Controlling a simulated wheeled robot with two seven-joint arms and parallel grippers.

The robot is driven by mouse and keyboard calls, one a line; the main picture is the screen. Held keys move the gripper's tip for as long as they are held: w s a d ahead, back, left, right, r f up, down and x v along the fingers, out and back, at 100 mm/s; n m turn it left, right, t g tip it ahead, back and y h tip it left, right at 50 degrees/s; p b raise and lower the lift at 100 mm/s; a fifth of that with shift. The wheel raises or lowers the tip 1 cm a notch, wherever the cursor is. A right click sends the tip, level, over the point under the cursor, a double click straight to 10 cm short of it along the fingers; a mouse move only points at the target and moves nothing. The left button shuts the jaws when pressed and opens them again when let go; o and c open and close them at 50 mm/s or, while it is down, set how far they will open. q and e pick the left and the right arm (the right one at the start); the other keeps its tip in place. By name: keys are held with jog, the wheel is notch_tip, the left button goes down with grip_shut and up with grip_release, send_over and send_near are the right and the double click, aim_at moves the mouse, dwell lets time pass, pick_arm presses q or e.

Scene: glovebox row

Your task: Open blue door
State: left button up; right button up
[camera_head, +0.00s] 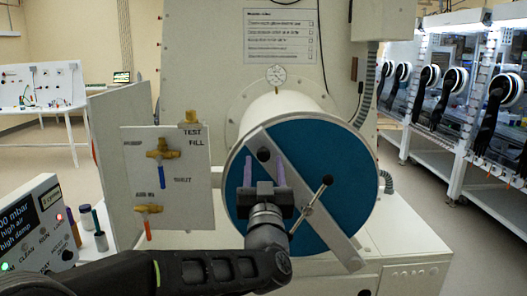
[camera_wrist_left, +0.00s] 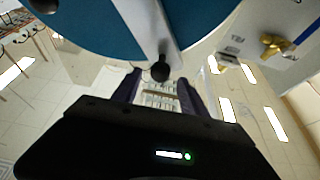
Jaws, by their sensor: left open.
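The blue door (camera_head: 335,145) is a round disc on the end of a white cylinder, and it looks shut. A grey diagonal bar (camera_head: 335,240) crosses it. A black knob (camera_head: 263,155) sits on the upper part of the bar, and a lever (camera_head: 310,204) with a black ball end sticks out near the middle. My left gripper (camera_head: 264,172) is open in front of the door. Its fingers point at the door, one either side of the knob in the picture. In the left wrist view the knob (camera_wrist_left: 160,72) shows around the fingertips (camera_wrist_left: 160,84); contact cannot be told.
A white panel (camera_head: 184,205) with brass valves stands left of the door. A display box (camera_head: 40,228) and small bottles (camera_head: 100,240) are at lower left. A pressure gauge (camera_head: 276,75) sits above the cylinder. Gloveboxes (camera_head: 455,85) line the right; floor shows between.

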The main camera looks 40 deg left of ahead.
aim_at(264, 157)
pick_arm(q)
jog(key=p+x, duration=0.1)
jog(key=x, duration=0.3)
jog(key=shift+w+a+r, duration=0.1)
jog(key=shift+w+a, duration=0.05)
jog(key=shift+w, duration=0.1)
jog(key=shift+c, duration=0.3)
grip_shut()
dwell(0.9)
